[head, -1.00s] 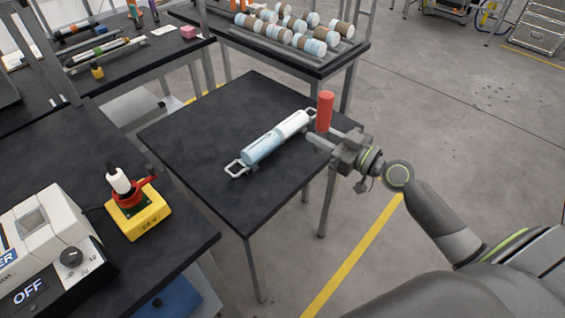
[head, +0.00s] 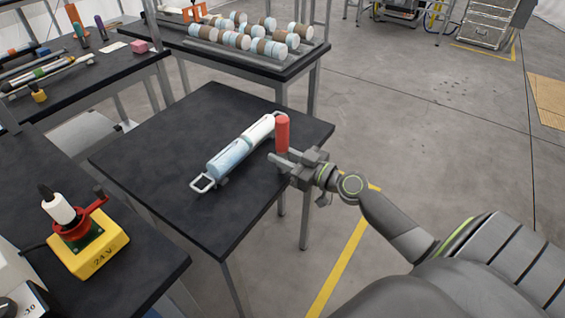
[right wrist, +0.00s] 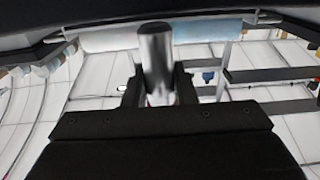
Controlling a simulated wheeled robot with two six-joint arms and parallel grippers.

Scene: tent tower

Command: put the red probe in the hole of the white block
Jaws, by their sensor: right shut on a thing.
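The red probe (head: 282,132) stands upright in my right gripper (head: 283,163), whose fingers are shut on it. In the head view the probe shows beside the far right end of a white and light-blue cylinder, above the small black table's right side. In the right wrist view a shiny metal cylinder (right wrist: 156,62) stands between the fingers, with a trace of red at its base. I cannot make out a white block with a hole in either view. My left gripper is not in view.
The white and light-blue cylinder (head: 238,150) with end handles lies on the black table (head: 150,150). A yellow 24 V box (head: 90,250) with a red crank stands on the left bench. Striped cylinders fill a rack (head: 250,58) behind. Floor at right is open.

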